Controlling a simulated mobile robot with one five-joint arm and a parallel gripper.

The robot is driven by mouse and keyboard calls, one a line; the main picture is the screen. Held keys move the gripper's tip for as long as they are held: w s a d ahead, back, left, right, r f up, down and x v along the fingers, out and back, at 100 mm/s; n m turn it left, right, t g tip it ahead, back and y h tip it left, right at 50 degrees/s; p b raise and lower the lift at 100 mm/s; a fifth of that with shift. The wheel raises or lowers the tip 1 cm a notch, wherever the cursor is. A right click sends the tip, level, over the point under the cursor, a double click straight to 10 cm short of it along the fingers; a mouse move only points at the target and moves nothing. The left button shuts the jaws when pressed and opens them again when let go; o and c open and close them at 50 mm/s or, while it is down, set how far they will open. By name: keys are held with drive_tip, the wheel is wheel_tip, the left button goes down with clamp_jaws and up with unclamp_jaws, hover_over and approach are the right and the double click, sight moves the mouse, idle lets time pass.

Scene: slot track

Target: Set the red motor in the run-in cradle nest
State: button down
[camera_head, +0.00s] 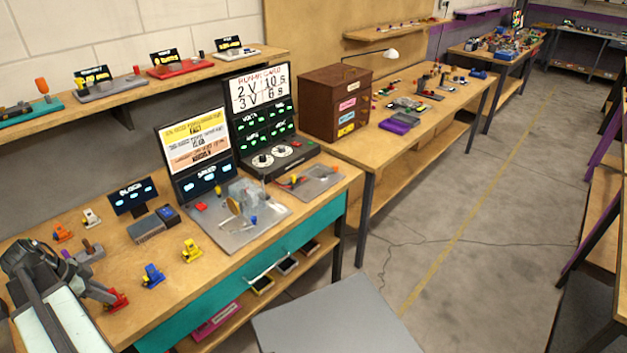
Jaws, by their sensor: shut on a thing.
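The red motor (118,300) is at the front left of the near bench, at the tip of my gripper (110,296). My gripper is shut on it; the arm hides part of the jaws. I cannot tell whether the motor touches the bench. A grey plate (228,242) carries a clear cover (246,198), a yellowish disc and a red button; it looks like the run-in station. The cradle nest itself cannot be made out clearly. A small grey block (92,254) with a brown knob and a purple part stands behind my gripper.
Blue (153,275), yellow (192,251), orange (62,233) and white (92,218) motors stand on the bench. A grey block (147,231) and a power supply (269,155) stand further back. Bare wood lies between the motors and the plate.

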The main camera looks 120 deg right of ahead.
drive_tip(key=shift+s+r+p, duration=0.15)
drive_tip(key=shift+r+p, duration=2.15)
drive_tip(key=shift+r, duration=0.15)
